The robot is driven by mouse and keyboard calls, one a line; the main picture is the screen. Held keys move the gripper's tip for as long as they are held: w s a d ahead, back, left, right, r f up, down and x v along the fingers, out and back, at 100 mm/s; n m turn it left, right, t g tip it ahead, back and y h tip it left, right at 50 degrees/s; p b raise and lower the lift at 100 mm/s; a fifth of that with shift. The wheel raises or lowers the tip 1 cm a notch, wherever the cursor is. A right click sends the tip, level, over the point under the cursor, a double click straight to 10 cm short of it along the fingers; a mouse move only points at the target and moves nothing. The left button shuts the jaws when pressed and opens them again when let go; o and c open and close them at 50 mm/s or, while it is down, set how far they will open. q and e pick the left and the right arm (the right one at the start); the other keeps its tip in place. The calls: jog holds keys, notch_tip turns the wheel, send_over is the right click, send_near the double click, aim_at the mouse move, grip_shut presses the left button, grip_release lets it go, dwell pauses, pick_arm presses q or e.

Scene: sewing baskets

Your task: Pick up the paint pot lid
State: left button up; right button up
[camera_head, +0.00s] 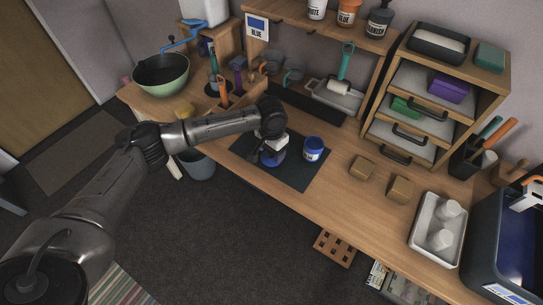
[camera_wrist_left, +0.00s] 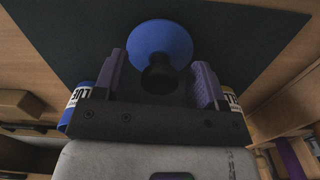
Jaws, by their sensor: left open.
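The paint pot lid (camera_wrist_left: 160,38) is a flat blue disc with a dark round knob in the wrist view. It lies over the dark mat (camera_wrist_left: 240,30). In the head view a blue shape that looks like the lid (camera_head: 272,159) shows just below my left gripper (camera_head: 270,147), partly hidden by it. In the wrist view my left gripper (camera_wrist_left: 158,82) is open, with one purple-padded finger on each side of the knob. I cannot tell how far the fingertips are above the lid. A blue paint pot (camera_head: 313,149) with a white label stands upright to the right. My right gripper is not in view.
Two small wooden blocks (camera_head: 362,168) and a white tray (camera_head: 425,239) with white cups lie to the right along the bench. A tool holder (camera_head: 226,103) and drawer unit (camera_head: 412,114) stand behind. A green bowl (camera_head: 162,76) is at the far left. The mat's front part is clear.

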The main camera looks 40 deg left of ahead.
pick_arm(q)
jog(key=shift+f, duration=0.3)
jog(key=c, duration=1)
jog(key=shift+r, duration=0.1)
